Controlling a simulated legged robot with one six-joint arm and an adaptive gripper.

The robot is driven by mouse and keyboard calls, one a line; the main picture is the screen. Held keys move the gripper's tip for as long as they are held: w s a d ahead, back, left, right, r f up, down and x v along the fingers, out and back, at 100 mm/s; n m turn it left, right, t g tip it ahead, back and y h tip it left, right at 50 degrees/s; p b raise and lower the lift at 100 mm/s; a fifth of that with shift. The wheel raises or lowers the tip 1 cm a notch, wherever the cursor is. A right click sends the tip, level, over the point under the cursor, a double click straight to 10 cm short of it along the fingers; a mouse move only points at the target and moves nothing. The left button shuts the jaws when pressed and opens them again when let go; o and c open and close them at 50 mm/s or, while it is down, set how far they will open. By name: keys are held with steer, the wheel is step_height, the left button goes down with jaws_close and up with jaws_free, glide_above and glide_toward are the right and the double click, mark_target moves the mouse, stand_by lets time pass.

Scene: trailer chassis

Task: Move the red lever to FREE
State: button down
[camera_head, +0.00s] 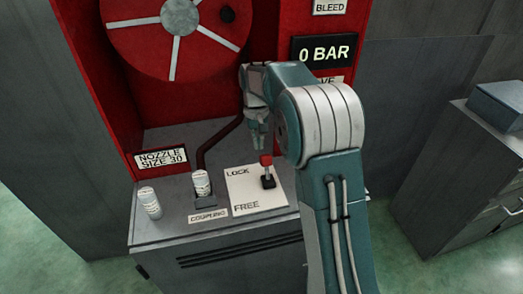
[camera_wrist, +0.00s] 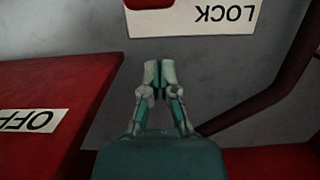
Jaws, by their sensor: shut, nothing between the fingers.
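The red lever (camera_head: 266,160) has a red knob on a dark stem and base. It stands at the right side of a white plate (camera_head: 245,193) marked LOCK at the far end and FREE at the near end. Its knob appears toward the LOCK end, but the exact tilt is hard to tell. My gripper (camera_head: 258,142) is above and just behind the lever, pointing down, apart from it. In the wrist view my gripper (camera_wrist: 159,66) has its fingertips together and holds nothing. A red piece at the top edge there, likely the knob (camera_wrist: 148,4), is cut off.
A red hose reel (camera_head: 180,22) and red panel rise at the back. A grey cabinet (camera_head: 480,150) stands right.

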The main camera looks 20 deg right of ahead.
mark_target(267, 167)
steer(key=shift+s+f, duration=0.2)
steer(key=shift+f, duration=0.75)
steer(key=shift+s+r, duration=0.7)
steer(key=shift+s, duration=0.3)
steer(key=shift+s+r, duration=0.35)
steer(key=shift+s, duration=0.35)
steer(key=shift+r, duration=0.1)
steer(key=shift+s+r+t, duration=0.1)
steer(key=shift+s+t, duration=0.1)
steer(key=shift+t, duration=0.2)
